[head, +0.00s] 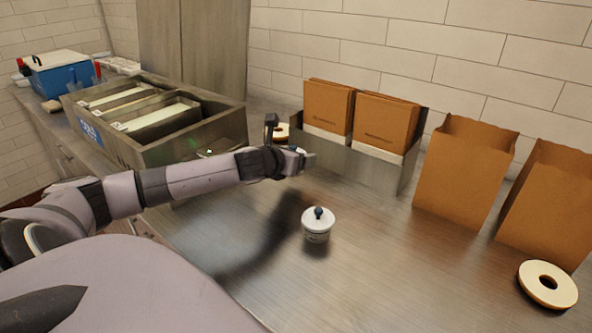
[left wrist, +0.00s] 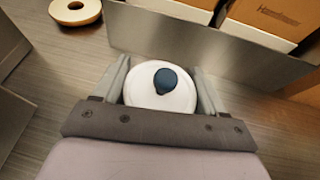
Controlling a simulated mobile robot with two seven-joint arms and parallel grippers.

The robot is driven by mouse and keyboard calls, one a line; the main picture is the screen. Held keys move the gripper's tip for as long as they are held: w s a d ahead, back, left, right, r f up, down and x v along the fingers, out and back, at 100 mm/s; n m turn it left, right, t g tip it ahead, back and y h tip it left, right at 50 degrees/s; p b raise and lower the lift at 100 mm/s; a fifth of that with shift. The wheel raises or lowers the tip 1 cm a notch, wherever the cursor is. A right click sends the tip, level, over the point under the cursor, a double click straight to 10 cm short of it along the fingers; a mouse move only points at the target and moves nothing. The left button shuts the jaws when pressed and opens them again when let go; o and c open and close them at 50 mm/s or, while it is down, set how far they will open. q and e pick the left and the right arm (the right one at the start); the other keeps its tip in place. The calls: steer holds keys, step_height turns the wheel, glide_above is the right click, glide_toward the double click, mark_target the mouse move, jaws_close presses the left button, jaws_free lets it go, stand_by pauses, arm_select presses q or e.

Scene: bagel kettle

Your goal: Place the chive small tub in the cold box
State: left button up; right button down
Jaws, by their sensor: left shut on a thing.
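My left gripper (head: 300,158) is above the counter, just in front of the steel bag holder. In the left wrist view, its fingers (left wrist: 162,92) are shut around a white small tub (left wrist: 150,98) with a dark blue knob on its lid. In the head view my gripper mostly hides this tub. A similar white small tub (head: 316,232) stands upright on the counter nearer to me. I cannot read which tub is chive. A steel box (head: 185,150) with a blue label and several inner compartments stands at the left; the label's words are unclear. My right gripper is not in view.
Paper bags stand in the steel holder (head: 345,164), and open bags (head: 462,172) stand to its right. Bagels lie behind my gripper (head: 282,132) and at far right (head: 548,286). A blue box (head: 62,78) with a pale lid sits at back left. The front middle counter is mostly clear.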

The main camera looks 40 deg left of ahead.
arm_select(q)
steer(key=shift+f, duration=1.85)
steer(key=shift+f, duration=0.15)
steer(key=o, duration=1.1)
steer(key=v, duration=0.6)
steer(key=shift+b, duration=0.3)
steer(key=shift+v, duration=1.5)
steer(key=shift+s+r+p, duration=0.5)
steer(key=shift+s+p, duration=0.3)
steer(key=shift+s, duration=0.05)
steer(key=shift+s+d+r+p, duration=0.25)
steer(key=shift+s+d+p, duration=0.05)
steer(key=shift+s+p, duration=0.2)
